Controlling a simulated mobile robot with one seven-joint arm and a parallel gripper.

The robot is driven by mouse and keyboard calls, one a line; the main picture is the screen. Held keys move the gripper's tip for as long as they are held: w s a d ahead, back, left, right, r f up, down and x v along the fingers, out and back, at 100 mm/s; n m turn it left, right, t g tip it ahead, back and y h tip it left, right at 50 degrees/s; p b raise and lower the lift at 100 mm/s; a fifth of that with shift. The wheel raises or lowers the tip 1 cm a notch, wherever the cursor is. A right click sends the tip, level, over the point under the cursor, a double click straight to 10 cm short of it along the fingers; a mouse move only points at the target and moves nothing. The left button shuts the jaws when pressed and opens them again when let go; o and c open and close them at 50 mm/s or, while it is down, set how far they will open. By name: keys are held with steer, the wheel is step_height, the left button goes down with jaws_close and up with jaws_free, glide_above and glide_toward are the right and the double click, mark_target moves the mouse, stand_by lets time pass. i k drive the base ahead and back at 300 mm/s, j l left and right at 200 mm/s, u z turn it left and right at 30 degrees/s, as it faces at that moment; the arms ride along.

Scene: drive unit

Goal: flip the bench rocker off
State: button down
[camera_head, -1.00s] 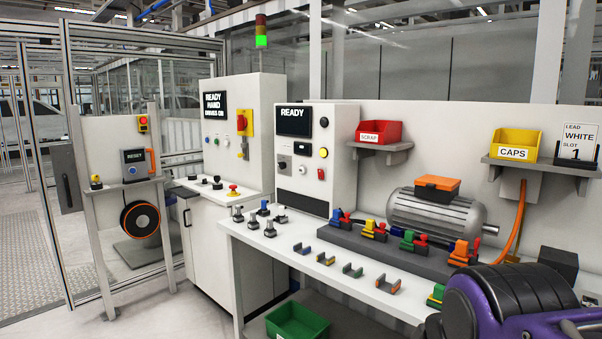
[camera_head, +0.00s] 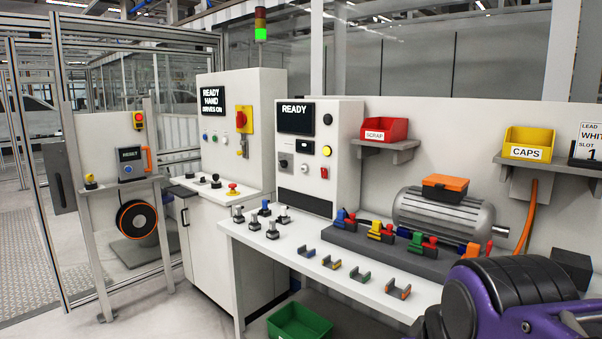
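The bench control box (camera_head: 346,165) stands at the back left of the workbench, its screen reading READY. A small red switch (camera_head: 323,172), which looks like the bench rocker, sits low on the right of its face. It is too small to tell which way it is tipped. Beside it are a white button (camera_head: 304,169) and a dark selector (camera_head: 284,162), with a yellow button (camera_head: 326,151) above. My purple and black arm (camera_head: 510,300) fills the lower right corner, well apart from the box. My gripper is out of view.
The bench top (camera_head: 330,285) holds several small switches and coloured clips. A grey rail (camera_head: 345,240) with coloured connectors and a motor (camera_head: 440,212) stand behind. A red scrap bin (camera_head: 386,128) and yellow caps bin (camera_head: 528,142) are on wall shelves. A taller cabinet (camera_head: 266,130) stands left.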

mark_target(325, 172)
steer(key=i+j+z, duration=0.1)
steer(key=i+j, duration=0.55)
steer(key=i+j+z, duration=0.1)
steer(key=i+j, duration=0.55)
steer(key=i+j+z, duration=0.1)
steer(key=i+j, duration=0.55)
steer(key=j, duration=0.2)
steer(key=k, duration=0.5)
steer(key=i, duration=0.5)
